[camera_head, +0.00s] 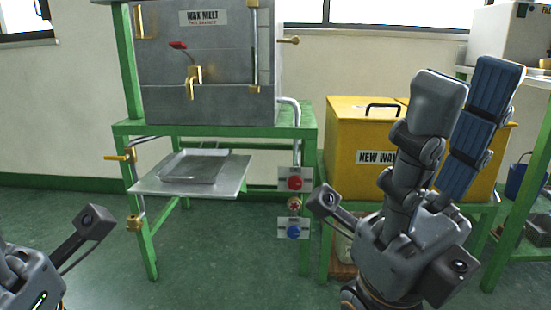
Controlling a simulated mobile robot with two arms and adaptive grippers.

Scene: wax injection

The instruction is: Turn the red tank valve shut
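The grey metal wax melt tank (228,60) stands on a green frame at the back left of centre. A brass tap (193,82) projects from its front, with a red lever handle (178,45) above it, pointing to the left. My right gripper (468,76) is raised at the right, pointing up, with its blue-padded fingers apart and nothing between them. It is well away from the red handle and in front of the yellow box. Only part of my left gripper (30,282) shows at the bottom left; its fingers are out of view.
A metal tray (194,166) sits on a shelf plate (235,172) below the tap. A red button (295,183) and a blue button (293,231) are on the frame's right leg. A yellow new wax box (352,125) stands to the right. The green floor (215,265) in front is clear.

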